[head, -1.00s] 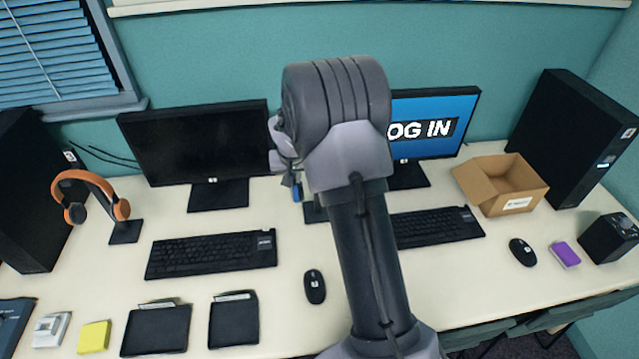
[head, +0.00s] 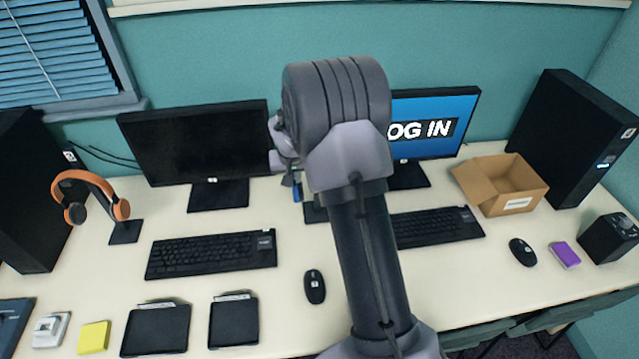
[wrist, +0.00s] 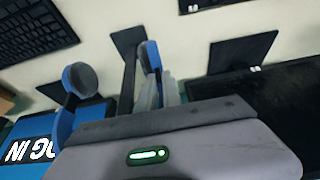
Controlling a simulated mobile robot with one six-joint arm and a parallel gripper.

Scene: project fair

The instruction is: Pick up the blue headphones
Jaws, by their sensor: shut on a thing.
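The blue headphones (wrist: 70,118) show in the wrist view. One dark-padded ear cup (wrist: 80,79) is at the left, and the other is beside my fingers. My gripper (wrist: 158,92) is shut on the blue headphones, with its pale fingers at their right side. The grip is partly hidden by the gripper body. In the head view my arm hides most of the headphones, and only a small blue part (head: 297,192) shows. A black stand base (wrist: 127,40) lies on the desk behind them in the wrist view.
Orange headphones (head: 122,209) hang on a stand at the left. Two monitors (head: 200,140), two keyboards (head: 210,255) and an open cardboard box (head: 505,188) stand around. A black mouse (head: 314,287) lies at the front middle.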

